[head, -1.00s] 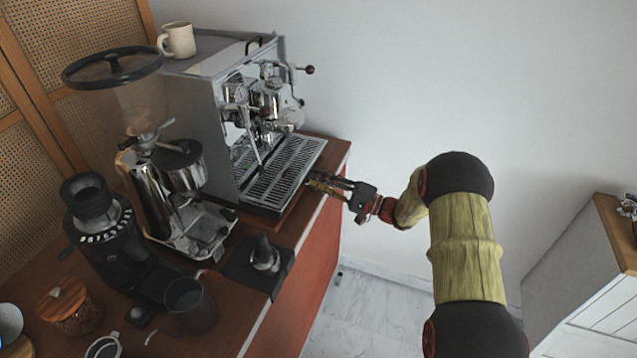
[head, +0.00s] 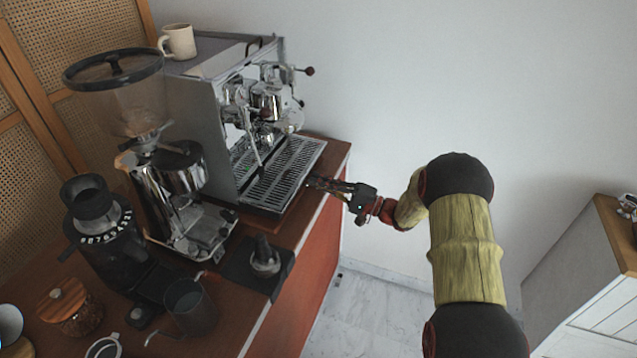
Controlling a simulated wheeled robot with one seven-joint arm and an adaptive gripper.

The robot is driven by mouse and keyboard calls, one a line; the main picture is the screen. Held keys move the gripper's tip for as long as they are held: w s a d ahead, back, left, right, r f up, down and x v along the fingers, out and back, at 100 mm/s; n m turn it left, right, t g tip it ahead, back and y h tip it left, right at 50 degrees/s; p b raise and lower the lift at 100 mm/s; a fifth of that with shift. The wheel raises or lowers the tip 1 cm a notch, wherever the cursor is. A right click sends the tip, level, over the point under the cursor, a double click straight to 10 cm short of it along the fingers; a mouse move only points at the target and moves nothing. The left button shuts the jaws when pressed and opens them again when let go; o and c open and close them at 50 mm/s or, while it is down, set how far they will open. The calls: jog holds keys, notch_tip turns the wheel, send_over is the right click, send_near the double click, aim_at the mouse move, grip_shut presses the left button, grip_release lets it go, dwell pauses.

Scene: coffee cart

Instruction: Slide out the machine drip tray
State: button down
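The drip tray (head: 283,172) is the dark tray with a slotted metal grate at the front base of the espresso machine (head: 193,105). It sits in the machine, its front edge facing the counter's right edge. My gripper (head: 312,183) is at the tray's front edge, near its right part, reaching in from the right just above the counter. The fingers are small and dark in this view. I cannot tell whether they touch the tray or whether they are open or shut.
A grinder (head: 172,190) stands left of the machine. A tamper (head: 263,252) on a dark mat and a dark pitcher (head: 190,305) stand nearer on the counter (head: 226,318). A mug (head: 179,41) sits on the machine. The space right of the counter is open floor.

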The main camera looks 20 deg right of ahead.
jog(key=shift+f, duration=0.1)
jog(key=r+v, duration=0.1)
jog(key=v, duration=0.6)
jog(key=shift+s+d, duration=0.3)
jog(key=shift+d, duration=0.05)
jog(key=shift+r, duration=0.1)
jog(key=c, duration=2.1)
grip_release()
jog(key=shift+c, duration=0.2)
jog(key=shift+o, duration=0.5)
jog(key=shift+d, duration=0.1)
jog(key=v, duration=1.1)
jog(key=shift+s+d, duration=0.25)
jog(key=shift+d, duration=0.1)
